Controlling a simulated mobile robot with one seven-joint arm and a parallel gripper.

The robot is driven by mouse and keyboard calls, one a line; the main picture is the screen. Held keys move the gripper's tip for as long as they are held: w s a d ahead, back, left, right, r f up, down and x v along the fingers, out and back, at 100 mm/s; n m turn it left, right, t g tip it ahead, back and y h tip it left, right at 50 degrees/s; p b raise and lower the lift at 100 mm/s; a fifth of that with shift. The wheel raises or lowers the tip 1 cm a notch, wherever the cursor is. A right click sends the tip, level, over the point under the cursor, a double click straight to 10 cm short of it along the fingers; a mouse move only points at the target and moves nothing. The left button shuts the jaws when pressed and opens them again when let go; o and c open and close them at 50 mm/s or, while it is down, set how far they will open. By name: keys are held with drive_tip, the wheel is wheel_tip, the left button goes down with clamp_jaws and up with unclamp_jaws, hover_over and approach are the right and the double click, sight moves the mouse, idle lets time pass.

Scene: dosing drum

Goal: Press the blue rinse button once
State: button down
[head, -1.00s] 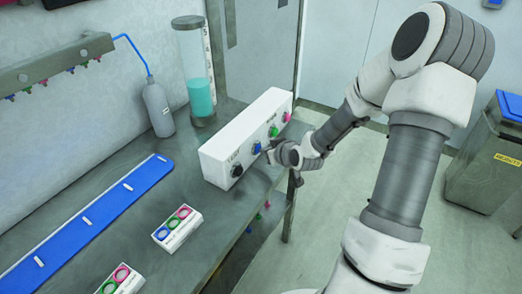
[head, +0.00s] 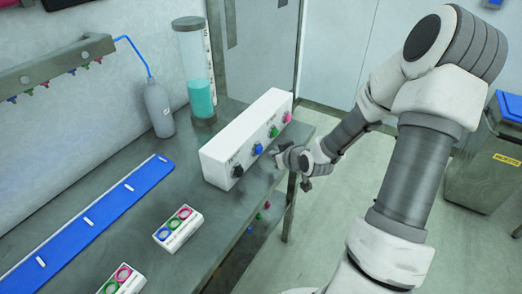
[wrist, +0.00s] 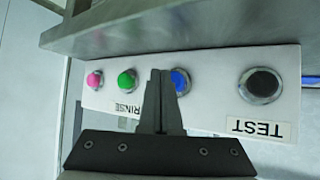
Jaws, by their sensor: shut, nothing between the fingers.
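The blue rinse button (head: 258,149) sits on the front of a white control box (head: 222,158) on the bench. It also shows in the wrist view (wrist: 181,81), partly covered by the right finger. My gripper (head: 278,152) is shut and empty, in front of the box beside the blue button. In the wrist view the closed fingertips (wrist: 160,74) lie between the green button (wrist: 127,79) and the blue one. I cannot tell if they touch the box. A RINSE label is partly hidden by the fingers.
A black button (wrist: 261,84) marked TEST and a pink button (wrist: 94,79) flank the row. A clear cylinder (head: 196,75) with teal liquid and a grey bottle (head: 159,108) stand behind the box. A blue strip (head: 95,218) and button blocks (head: 178,228) lie on the bench.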

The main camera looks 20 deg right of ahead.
drive_tip(key=s+d, duration=0.1)
drive_tip(key=s+d+p, duration=0.1)
drive_tip(key=s, duration=0.1)
drive_tip(key=shift+s+d, duration=0.3)
drive_tip(key=shift+d, duration=0.1)
drive_tip(key=shift+r, duration=0.1)
idle(0.5)
drive_tip(key=s+a+r+m+g+h, duration=0.1)
drive_tip(key=s+a+r, duration=0.15)
drive_tip(key=r, duration=0.55)
drive_tip(key=s+a+r+m+g+h, duration=0.1)
drive_tip(key=s+a+r, duration=0.1)
drive_tip(key=a+r, duration=0.35)
drive_tip(key=s+a+r+h, duration=0.1)
drive_tip(key=s+r, duration=0.1)
drive_tip(key=r, duration=0.8)
drive_tip(key=s+a+g, duration=0.1)
drive_tip(key=s+a, duration=0.2)
drive_tip(key=s, duration=0.5)
drive_tip(key=s+a+g+y, duration=0.1)
drive_tip(key=s+a+g, duration=0.1)
drive_tip(key=s, duration=0.6)
drive_tip(key=shift+s+a+r+y, duration=0.25)
drive_tip(key=shift+a+r+y, duration=0.1)
drive_tip(key=shift+a, duration=0.25)
